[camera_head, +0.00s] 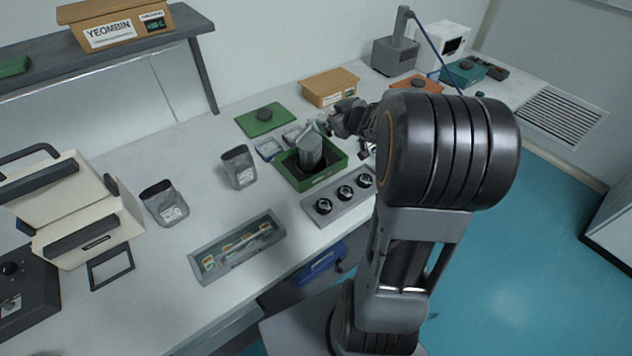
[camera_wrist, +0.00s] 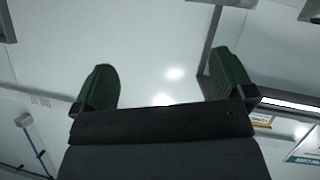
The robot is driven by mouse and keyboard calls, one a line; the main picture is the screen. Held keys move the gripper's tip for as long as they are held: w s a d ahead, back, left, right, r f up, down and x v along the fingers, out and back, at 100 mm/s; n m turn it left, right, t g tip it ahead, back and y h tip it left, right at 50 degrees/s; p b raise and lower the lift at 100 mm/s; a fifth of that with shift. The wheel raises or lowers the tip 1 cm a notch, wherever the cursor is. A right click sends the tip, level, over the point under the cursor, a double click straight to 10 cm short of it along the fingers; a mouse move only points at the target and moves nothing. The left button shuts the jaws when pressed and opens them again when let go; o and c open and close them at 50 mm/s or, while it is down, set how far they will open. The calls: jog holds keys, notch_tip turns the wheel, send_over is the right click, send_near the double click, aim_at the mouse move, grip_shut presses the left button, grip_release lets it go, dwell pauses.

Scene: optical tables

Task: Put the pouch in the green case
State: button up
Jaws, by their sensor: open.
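The green case (camera_head: 327,181) is an open, shallow box on the table, left of my arm. A grey pouch (camera_head: 311,148) stands inside it, partly above the rim, with a dark area beside it. Two more grey pouches with white labels stand on the table to the left, one nearer the case (camera_head: 238,168) and one farther left (camera_head: 164,204). My gripper (camera_head: 338,122) is beside and above the case, partly hidden by my arm. In the wrist view my gripper (camera_wrist: 165,80) has its green-padded fingers wide apart with nothing between them.
A grey tray with round black parts (camera_head: 344,192) lies against the case's near side. A green lid-like plate (camera_head: 262,120) and a cardboard box (camera_head: 329,88) lie behind. A grey tray (camera_head: 237,247) sits in front. A shelf (camera_head: 110,57) overhangs the back left.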

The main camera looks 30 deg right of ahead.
jog(key=s+a+m+g, duration=0.4)
jog(key=s+a+g, duration=0.4)
jog(key=s+a, duration=0.9)
jog(key=s, duration=0.4)
jog(key=shift+g, duration=0.3)
jog(key=shift+a, duration=0.1)
jog(key=shift+c, duration=0.4)
